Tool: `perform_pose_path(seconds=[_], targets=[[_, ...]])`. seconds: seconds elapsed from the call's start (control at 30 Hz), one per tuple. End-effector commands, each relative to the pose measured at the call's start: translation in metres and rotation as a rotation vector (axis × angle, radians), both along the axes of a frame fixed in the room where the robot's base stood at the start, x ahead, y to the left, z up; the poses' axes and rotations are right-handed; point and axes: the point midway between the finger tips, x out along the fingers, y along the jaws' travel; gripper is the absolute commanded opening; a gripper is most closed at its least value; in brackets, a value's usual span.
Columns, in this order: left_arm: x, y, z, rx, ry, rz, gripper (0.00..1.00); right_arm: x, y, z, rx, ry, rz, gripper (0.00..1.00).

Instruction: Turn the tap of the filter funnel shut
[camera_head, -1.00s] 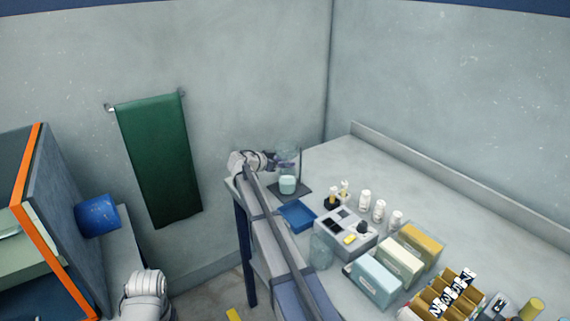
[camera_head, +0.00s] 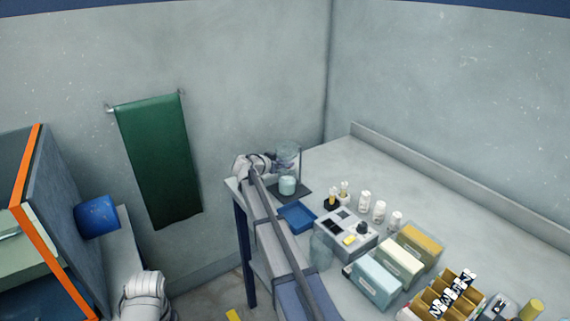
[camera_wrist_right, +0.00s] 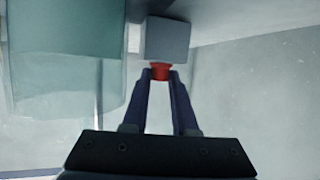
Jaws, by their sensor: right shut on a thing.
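The filter funnel (camera_head: 288,155) is a clear vessel standing at the far left corner of the bench, with a pale teal jar (camera_head: 287,186) under it. In the right wrist view the tap (camera_wrist_right: 160,71) is a small red piece below a grey block (camera_wrist_right: 167,40). My right gripper (camera_wrist_right: 160,78) is shut on the red tap, one dark finger on each side. In the head view my right gripper (camera_head: 268,162) is small and reaches the funnel from the left. Which way the tap is turned cannot be told.
A blue tray (camera_head: 297,217) lies in front of the funnel stand. A grey device (camera_head: 345,234), several white bottles (camera_head: 364,201) and boxes (camera_head: 378,281) stand to the right. The back of the bench is clear. A green towel (camera_head: 160,160) hangs on the wall.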

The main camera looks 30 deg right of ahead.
Motion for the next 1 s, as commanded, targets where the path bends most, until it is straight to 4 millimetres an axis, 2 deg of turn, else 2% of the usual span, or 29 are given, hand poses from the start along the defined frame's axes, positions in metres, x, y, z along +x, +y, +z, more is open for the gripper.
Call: perform_pose_path(seconds=[0.2, 0.23, 0.33, 0.67, 0.87, 1.0], targets=[[0.000, 0.000, 0.000, 0.000, 0.000, 0.000, 0.50, 0.000, 0.000, 0.000, 0.001, 0.001, -0.001, 0.00], [0.000, 0.000, 0.000, 0.000, 0.000, 0.000, 0.50, 0.000, 0.000, 0.000, 0.001, 0.001, -0.001, 0.29], [0.000, 0.000, 0.000, 0.000, 0.000, 0.000, 0.50, 0.000, 0.000, 0.000, 0.001, 0.001, -0.001, 0.39], [0.000, 0.000, 0.001, 0.000, 0.000, 0.000, 0.50, -0.001, 0.002, 0.001, 0.001, 0.001, -0.001, 0.39], [0.000, 0.000, 0.010, 0.000, 0.000, 0.000, 0.50, -0.008, 0.018, 0.010, 0.000, 0.000, -0.001, 0.39], [0.000, 0.000, 0.019, 0.000, 0.000, 0.000, 0.50, -0.015, 0.038, 0.019, 0.000, 0.001, 0.001, 0.39]])
